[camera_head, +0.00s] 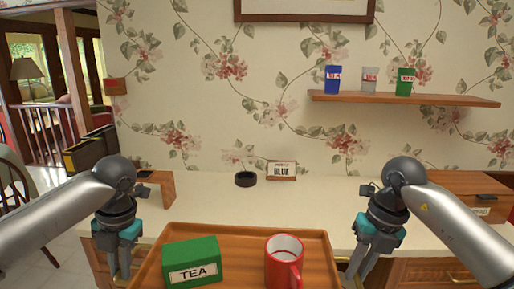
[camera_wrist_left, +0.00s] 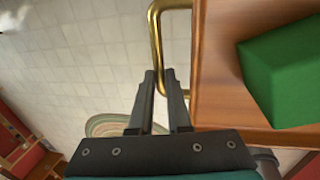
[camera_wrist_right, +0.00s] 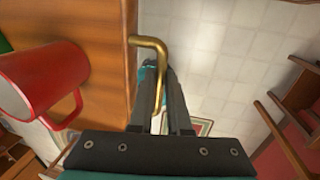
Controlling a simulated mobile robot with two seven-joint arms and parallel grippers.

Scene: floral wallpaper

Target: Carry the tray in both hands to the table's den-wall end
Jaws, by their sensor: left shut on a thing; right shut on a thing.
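A wooden tray (camera_head: 238,234) spans the bottom middle of the head view. On it stand a green TEA box (camera_head: 192,261) on the left and a red mug (camera_head: 284,262) on the right. My left gripper (camera_head: 122,274) is at the tray's left side. In the left wrist view its fingers (camera_wrist_left: 160,84) are shut on the brass handle (camera_wrist_left: 155,35). My right gripper (camera_head: 358,272) is at the tray's right side. In the right wrist view its fingers (camera_wrist_right: 165,85) are shut on the other brass handle (camera_wrist_right: 150,42). The tray's near edge is out of the head view.
A pale counter (camera_head: 225,206) lies beyond the tray, mostly clear. On it are a black round dish (camera_head: 245,179), a small framed sign (camera_head: 281,171) and a wooden box (camera_head: 465,193) at the right. A wall shelf (camera_head: 400,98) holds several packets. Tiled floor shows at the left.

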